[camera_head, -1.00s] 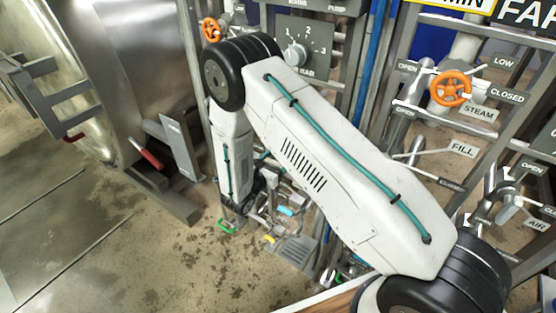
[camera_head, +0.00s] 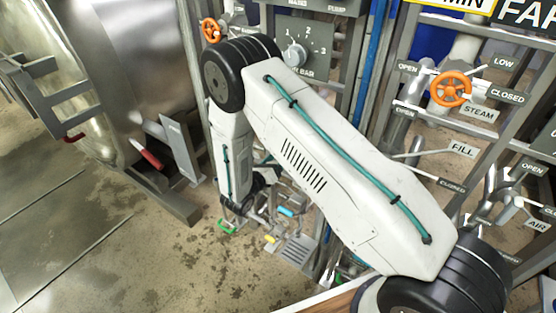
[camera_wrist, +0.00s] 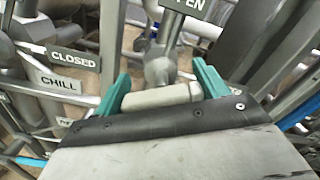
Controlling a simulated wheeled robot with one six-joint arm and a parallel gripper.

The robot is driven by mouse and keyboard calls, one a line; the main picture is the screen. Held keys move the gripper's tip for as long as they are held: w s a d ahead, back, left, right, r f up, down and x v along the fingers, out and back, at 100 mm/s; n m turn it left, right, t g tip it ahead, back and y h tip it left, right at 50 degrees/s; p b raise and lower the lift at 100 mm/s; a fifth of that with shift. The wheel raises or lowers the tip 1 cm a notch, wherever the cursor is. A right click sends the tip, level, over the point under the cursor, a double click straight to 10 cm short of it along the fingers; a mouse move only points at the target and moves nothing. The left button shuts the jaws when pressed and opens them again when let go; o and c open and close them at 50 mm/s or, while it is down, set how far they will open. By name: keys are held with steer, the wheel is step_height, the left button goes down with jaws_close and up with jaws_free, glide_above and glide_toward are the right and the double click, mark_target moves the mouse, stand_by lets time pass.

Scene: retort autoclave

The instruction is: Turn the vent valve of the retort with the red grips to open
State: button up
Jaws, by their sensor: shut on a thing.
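In the wrist view the teal fingers of my gripper (camera_wrist: 162,90) are closed on a pale grey valve handle (camera_wrist: 160,96). A grey stem runs from the handle up between the fingers. An OPEN plate (camera_wrist: 188,7) is just above it, and a CLOSED plate (camera_wrist: 72,57) is to its left. A CHILL label (camera_wrist: 60,82) hangs below the CLOSED plate; no vent label is readable. In the head view the steel retort (camera_head: 140,60) stands at left with a red grip (camera_head: 146,155) near its front. My arm hides the gripper and the held handle there.
A dial panel (camera_head: 304,47) is behind my arm. Pipes crowd around my gripper. The stained floor (camera_head: 130,250) at lower left is clear.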

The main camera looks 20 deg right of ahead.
steer(key=shift+w+a, duration=0.15)
steer(key=shift+a, duration=0.05)
steer(key=o, duration=1)
steer(key=shift+a, duration=0.1)
steer(key=shift+d, duration=0.2)
steer(key=shift+a, duration=0.1)
steer(key=v, duration=0.7)
steer(key=shift+s+a, duration=0.25)
steer(key=shift+s, duration=0.05)
